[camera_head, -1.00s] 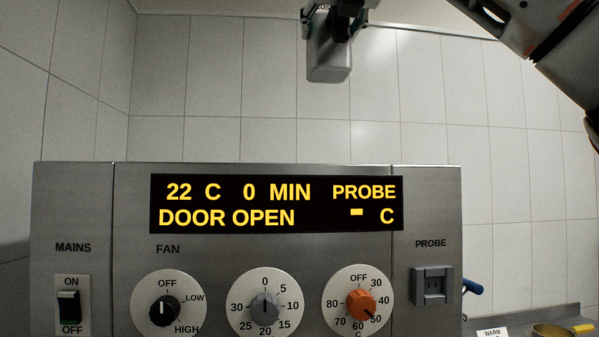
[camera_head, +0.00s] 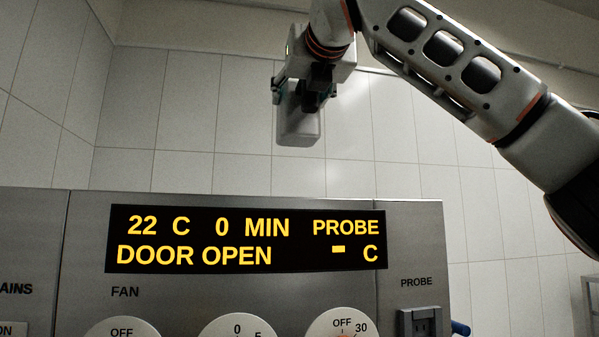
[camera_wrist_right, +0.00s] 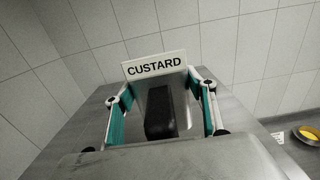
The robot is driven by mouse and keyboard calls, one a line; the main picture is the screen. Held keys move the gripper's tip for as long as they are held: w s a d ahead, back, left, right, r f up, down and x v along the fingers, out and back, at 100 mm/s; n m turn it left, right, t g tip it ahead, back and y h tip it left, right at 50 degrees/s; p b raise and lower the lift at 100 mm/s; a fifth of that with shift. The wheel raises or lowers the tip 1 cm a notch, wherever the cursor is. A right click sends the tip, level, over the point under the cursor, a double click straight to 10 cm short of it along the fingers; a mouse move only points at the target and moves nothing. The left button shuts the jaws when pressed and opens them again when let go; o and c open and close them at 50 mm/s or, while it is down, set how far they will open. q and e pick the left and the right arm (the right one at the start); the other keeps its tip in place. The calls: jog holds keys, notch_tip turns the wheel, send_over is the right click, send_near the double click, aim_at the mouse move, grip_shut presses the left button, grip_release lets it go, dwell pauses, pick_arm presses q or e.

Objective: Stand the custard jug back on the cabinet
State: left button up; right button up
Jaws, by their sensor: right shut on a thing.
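The custard jug (camera_head: 299,126) is a grey metal vessel held in the air by my right gripper (camera_head: 308,88), above the top edge of the steel cabinet (camera_head: 420,245) in the head view. It looks close to upright. In the right wrist view the jug carries a white CUSTARD label (camera_wrist_right: 155,66) and a black handle (camera_wrist_right: 158,112). The fingers of my right gripper (camera_wrist_right: 160,118) stand on both sides of the handle, shut on it. The cabinet's top is hidden in the head view. My left gripper is out of view.
The cabinet's lit display (camera_head: 245,240) reads DOOR OPEN, with knobs below it and a probe socket (camera_head: 420,322) at the right. In the right wrist view a pan with yellow contents (camera_wrist_right: 308,132) sits at the lower right. A tiled wall stands behind.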

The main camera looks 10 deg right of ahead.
aim_at(302, 133)
notch_tip(302, 133, down, 7)
jog(key=shift+f+b, duration=0.1)
jog(key=shift+b, duration=0.55)
jog(key=shift+f, duration=0.5)
jog(key=shift+f+b, duration=0.3)
jog(key=shift+f, duration=1.55)
jog(key=shift+r, duration=0.1)
jog(key=shift+s, duration=0.1)
jog(key=o, duration=1.1)
jog(key=shift+f, duration=0.25)
